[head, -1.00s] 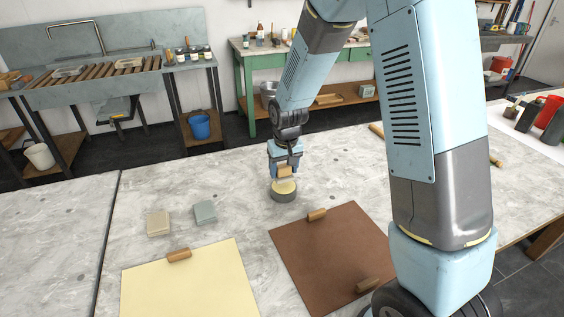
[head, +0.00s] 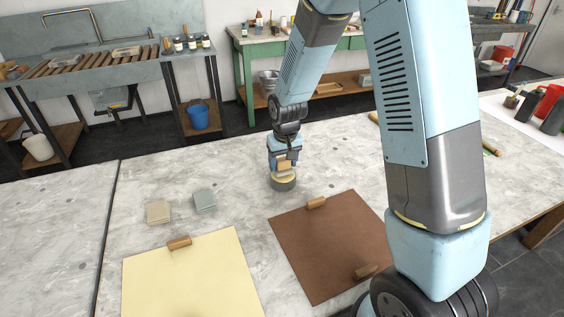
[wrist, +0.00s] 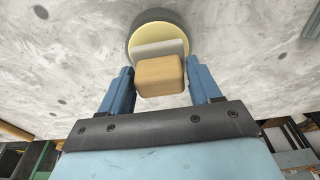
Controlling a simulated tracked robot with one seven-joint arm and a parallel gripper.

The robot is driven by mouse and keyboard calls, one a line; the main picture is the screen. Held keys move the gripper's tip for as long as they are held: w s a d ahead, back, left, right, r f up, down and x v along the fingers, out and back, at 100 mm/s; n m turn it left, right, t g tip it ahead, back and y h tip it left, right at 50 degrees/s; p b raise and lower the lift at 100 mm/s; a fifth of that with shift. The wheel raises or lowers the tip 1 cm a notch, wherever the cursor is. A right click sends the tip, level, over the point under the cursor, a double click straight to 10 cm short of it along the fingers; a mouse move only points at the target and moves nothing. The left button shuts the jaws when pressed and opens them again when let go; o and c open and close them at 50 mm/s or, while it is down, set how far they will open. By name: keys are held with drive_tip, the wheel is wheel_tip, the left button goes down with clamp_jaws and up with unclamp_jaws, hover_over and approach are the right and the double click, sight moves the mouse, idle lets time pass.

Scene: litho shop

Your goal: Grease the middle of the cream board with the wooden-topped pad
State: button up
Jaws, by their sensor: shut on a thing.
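The wooden-topped pad (wrist: 160,76) is in my gripper (head: 284,158), its pale underside facing a round grey tin (head: 283,184) of pale yellow grease. It also shows in the head view (head: 285,165). I cannot tell whether the pad touches the grease. In the wrist view the gripper's blue fingers (wrist: 160,88) are on either side of the wooden top. The cream board (head: 192,277) lies flat at the front left, cut off by the bottom edge. Its visible middle is bare. My gripper is behind it and to its right.
A brown board (head: 328,240) lies to the right of the cream one. Wooden blocks sit on the cream board's back edge (head: 179,243) and on the brown board. A beige block (head: 158,211) and a grey-green block (head: 204,201) stand behind the cream board. The stone tabletop between is clear.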

sight(281, 158)
drive_tip(key=shift+f, duration=0.55)
idle(1.4)
drive_tip(key=shift+r, duration=0.1)
drive_tip(key=shift+r, duration=3.45)
drive_tip(key=shift+a, duration=0.1)
